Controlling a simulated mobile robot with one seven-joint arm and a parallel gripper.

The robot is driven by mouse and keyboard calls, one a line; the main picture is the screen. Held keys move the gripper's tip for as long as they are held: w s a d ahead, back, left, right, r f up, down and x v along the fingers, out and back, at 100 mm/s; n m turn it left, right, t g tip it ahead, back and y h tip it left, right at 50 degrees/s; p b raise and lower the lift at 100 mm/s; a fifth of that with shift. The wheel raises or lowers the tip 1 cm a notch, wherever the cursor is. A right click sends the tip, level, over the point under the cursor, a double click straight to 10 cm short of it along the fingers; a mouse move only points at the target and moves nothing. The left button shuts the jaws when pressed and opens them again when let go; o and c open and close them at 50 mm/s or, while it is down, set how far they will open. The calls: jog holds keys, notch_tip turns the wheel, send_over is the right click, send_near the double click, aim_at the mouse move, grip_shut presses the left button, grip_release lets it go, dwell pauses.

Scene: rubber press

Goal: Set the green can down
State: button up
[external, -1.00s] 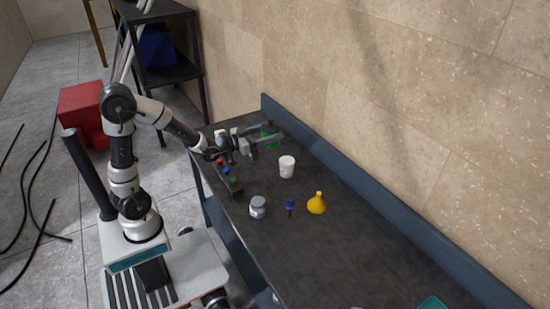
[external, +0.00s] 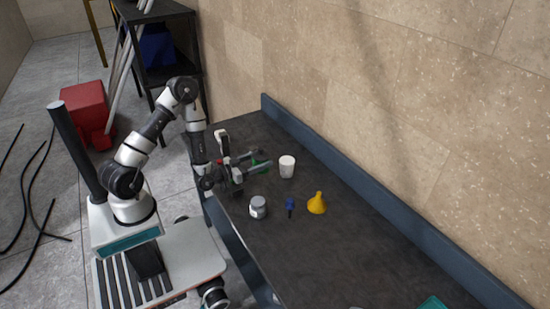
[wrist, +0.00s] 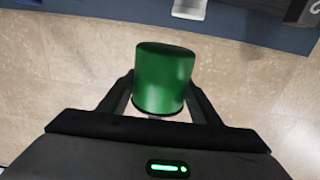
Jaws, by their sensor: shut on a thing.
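The green can (wrist: 163,78) is between the two fingers of my gripper (wrist: 160,100) in the wrist view, and the fingers are shut on it from both sides. In the external view my gripper (external: 258,164) is low over the far part of the dark bench (external: 350,235). There the green can (external: 260,167) shows only in part, behind the fingers. I cannot tell whether its base touches the bench top.
A white cup (external: 287,167) stands just right of my gripper. A grey jar (external: 258,207), a blue-handled tool (external: 290,205) and a yellow funnel (external: 317,203) stand nearer on the bench. A blue raised edge (external: 385,215) runs along the wall.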

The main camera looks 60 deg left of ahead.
jog(key=shift+s+f, duration=0.7)
jog(key=shift+f, duration=0.15)
jog(key=shift+r, duration=0.1)
